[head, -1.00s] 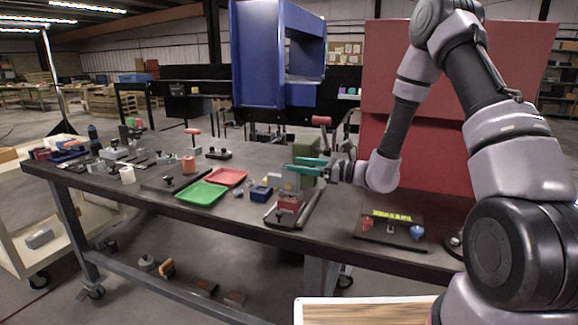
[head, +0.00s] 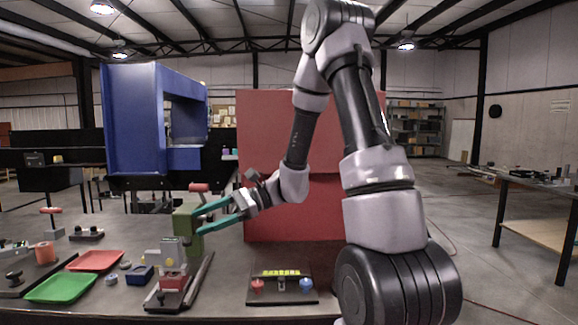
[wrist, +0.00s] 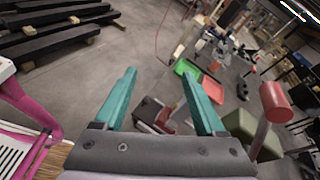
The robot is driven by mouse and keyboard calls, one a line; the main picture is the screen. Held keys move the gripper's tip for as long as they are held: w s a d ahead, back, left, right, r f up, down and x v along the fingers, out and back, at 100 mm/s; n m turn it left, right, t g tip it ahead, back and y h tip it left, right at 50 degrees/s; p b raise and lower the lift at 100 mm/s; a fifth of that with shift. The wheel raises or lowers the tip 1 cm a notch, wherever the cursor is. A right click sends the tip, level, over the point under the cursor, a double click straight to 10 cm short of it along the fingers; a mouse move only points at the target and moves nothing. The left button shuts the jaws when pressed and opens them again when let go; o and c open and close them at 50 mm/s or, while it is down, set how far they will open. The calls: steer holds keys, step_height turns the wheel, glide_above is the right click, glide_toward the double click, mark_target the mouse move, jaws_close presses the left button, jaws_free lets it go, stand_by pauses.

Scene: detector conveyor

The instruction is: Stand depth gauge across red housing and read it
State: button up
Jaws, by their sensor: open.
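The red housing (head: 174,280) sits on a dark fixture plate at the lower left of the head view. A grey gauge-like piece (head: 169,255) shows directly over it and seems to stand across its top. Contact and any reading are too small to tell. My gripper (head: 195,223) has teal fingers spread apart, with nothing between them. It is above and to the right of the grey piece, in front of the green block. In the wrist view both fingers (wrist: 160,100) are open, with a red part (wrist: 164,119) seen low between them.
A green block (head: 185,232) and a red-handled clamp (head: 198,188) stand close to the gripper. A green tray (head: 62,288), a red tray (head: 95,261) and a small blue block (head: 140,275) lie left. A dark board with red and blue knobs (head: 281,288) lies right.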

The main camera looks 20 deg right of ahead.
steer(key=s+d+r+n+t+h, duration=0.7)
steer(key=s+d+r+n+h, duration=0.2)
steer(key=s+d+r+h, duration=0.3)
steer(key=s+d+r, duration=0.2)
steer(key=d+r, duration=0.1)
steer(key=d, duration=0.1)
steer(key=shift+s+d+n+h, duration=0.25)
steer(key=shift+d+n+h, duration=0.05)
steer(key=shift+n+h, duration=0.1)
stand_by(0.6)
